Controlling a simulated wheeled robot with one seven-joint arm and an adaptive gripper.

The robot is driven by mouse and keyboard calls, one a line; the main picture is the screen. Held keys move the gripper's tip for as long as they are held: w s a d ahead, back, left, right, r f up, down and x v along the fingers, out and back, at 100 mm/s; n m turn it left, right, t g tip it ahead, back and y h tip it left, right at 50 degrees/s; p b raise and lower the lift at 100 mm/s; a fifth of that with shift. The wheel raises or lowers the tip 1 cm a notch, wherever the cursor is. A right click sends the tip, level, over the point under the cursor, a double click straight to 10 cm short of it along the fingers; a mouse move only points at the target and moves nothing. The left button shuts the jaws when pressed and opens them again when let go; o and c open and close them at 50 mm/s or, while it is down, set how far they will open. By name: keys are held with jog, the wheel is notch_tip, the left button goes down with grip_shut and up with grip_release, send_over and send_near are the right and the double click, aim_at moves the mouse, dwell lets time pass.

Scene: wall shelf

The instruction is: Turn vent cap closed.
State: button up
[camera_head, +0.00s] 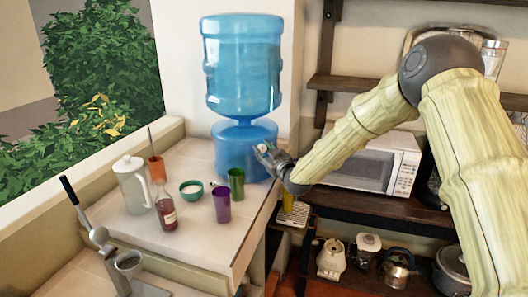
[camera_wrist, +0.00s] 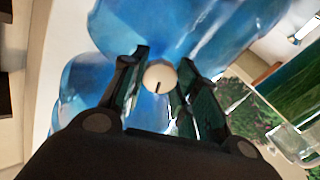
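The vent cap (camera_wrist: 160,77) is a small round white knob with a dark line mark on its face, set against the blue water dispenser (camera_wrist: 200,35). In the wrist view my gripper (camera_wrist: 164,66) is open, with one finger on either side of the cap. I cannot tell whether either finger touches it. In the head view the dispenser (camera_head: 242,65) is a blue bottle on a blue base in the counter's corner. My gripper (camera_head: 264,153) is at the right side of that base. The cap is hidden there.
Green cup (camera_head: 236,184), purple cup (camera_head: 222,205), teal bowl (camera_head: 191,190), bottle (camera_head: 166,212) and white pitcher (camera_head: 133,185) stand on the white counter (camera_head: 195,247), left of my gripper. A microwave (camera_head: 372,170) sits on the shelf behind my arm. A yellow cup (camera_head: 288,203) is below my wrist.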

jog(key=shift+f+m+b, duration=0.15)
jog(key=shift+m+b, duration=0.25)
jog(key=shift+b, duration=0.15)
jog(key=shift+c, duration=0.2)
jog(key=shift+m+b, duration=0.3)
jog(key=shift+b, duration=0.1)
jog(key=m+b, duration=0.2)
jog(key=b, duration=0.1)
jog(key=shift+f, duration=0.15)
jog(key=m+b, duration=0.3)
jog(key=shift+m, duration=0.4)
jog(key=m+b, duration=0.3)
jog(key=b, duration=0.1)
jog(key=shift+m, duration=0.3)
jog(key=m+b, duration=0.5)
jog(key=m, duration=0.1)
jog(key=shift+b, duration=0.35)
jog(key=shift+r+m+b, duration=0.2)
jog(key=shift+m+b, duration=1.6)
jog(key=shift+m, duration=0.7)
